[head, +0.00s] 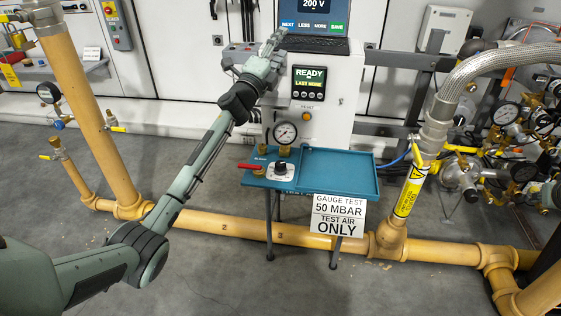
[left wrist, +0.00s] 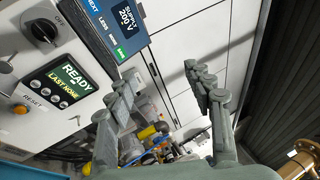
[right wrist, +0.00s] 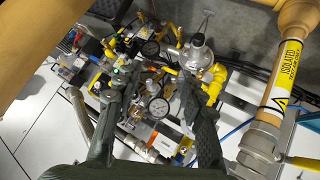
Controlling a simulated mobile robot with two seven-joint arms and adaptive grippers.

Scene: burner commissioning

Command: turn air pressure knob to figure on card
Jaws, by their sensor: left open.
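The card (head: 338,215) hangs on the front of the teal bench and reads "GAUGE TEST 50 MBAR TEST AIR ONLY". A dark knob (head: 280,167) on a white dial sits on the bench's left part; its setting is too small to read. A round pressure gauge (head: 285,132) stands behind it, its figures unreadable. My left gripper (head: 274,45) is above and behind the knob, beside the control box and laptop, touching neither knob nor card. In the left wrist view its fingers (left wrist: 162,88) are apart and empty. My right gripper (right wrist: 157,80) is open and empty in the right wrist view.
The teal bench (head: 340,173) has an empty tray on its right and a red-handled lever (head: 251,167) left of the knob. The control box (head: 323,97) shows "READY". Valves and gauges (head: 505,114) crowd the right.

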